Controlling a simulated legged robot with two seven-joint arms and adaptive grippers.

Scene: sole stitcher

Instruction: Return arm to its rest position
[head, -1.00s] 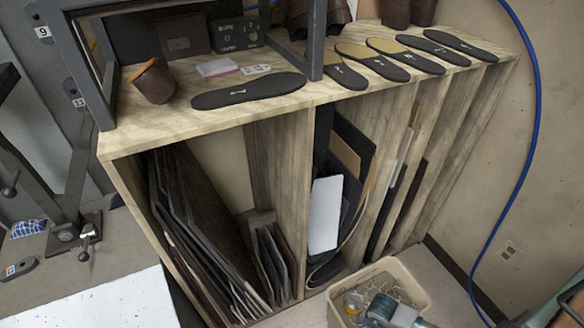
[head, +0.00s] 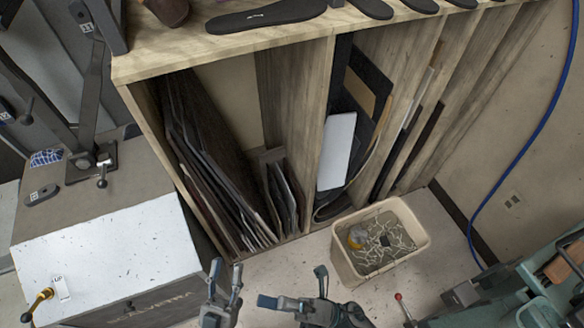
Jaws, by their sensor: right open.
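My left gripper (head: 226,272) is at the bottom of the head view, in front of the shelf unit. Its two fingertips point up the picture with a narrow gap between them, and nothing shows in the gap. My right gripper (head: 293,287) is to the right of it, also low in the view. Its fingers are spread wide and empty, one pointing left and one pointing up. It is left of and below the beige bin and appears apart from it. Most of both arms is cut off by the lower edge.
A wooden shelf unit (head: 300,45) holds upright dark sheets (head: 215,165) and bears shoe soles (head: 265,16). A beige bin (head: 345,268) with scraps stands on the floor. A white-topped bench (head: 110,250) is at left, a green machine (head: 540,285) at lower right. A blue hose (head: 540,125) hangs at right.

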